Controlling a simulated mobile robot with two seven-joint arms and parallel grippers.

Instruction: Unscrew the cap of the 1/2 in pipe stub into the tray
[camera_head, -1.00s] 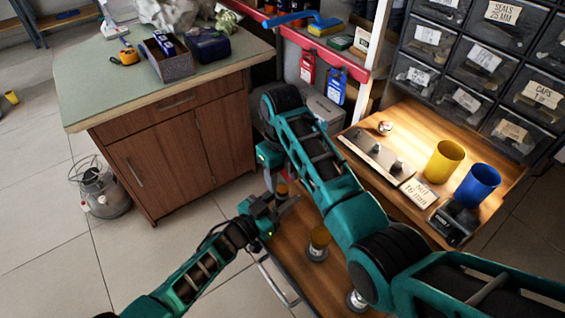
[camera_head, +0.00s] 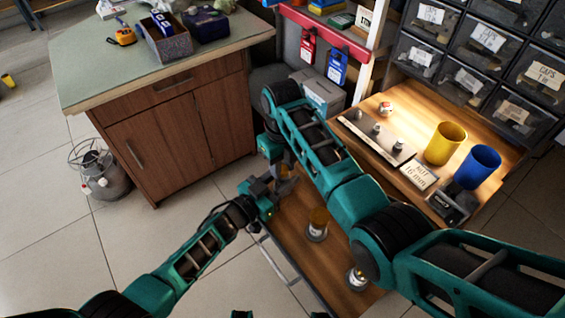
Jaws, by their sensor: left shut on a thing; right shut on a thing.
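My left gripper (camera_head: 270,194) and my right gripper (camera_head: 277,165) meet above the left edge of the wooden cart top (camera_head: 290,232). Both are shut on a small, partly hidden piece between them, with a brownish top (camera_head: 284,171). It looks like a capped pipe stub, but I cannot tell which jaw grips the cap. A similar stub with an amber-brown top (camera_head: 319,216) stands upright on the cart top, on a pale round base. Another round metal piece (camera_head: 357,279) stands nearer, partly behind my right arm. I cannot make out a tray for certain.
At right, a lit bench holds a grey plate with pegs (camera_head: 376,140), a "NUT 16 mm" card (camera_head: 419,175), a yellow cup (camera_head: 445,144), a blue cup (camera_head: 478,167) and a black device (camera_head: 449,206). Labelled drawers (camera_head: 485,40) rise behind. A wooden cabinet (camera_head: 180,140) stands left.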

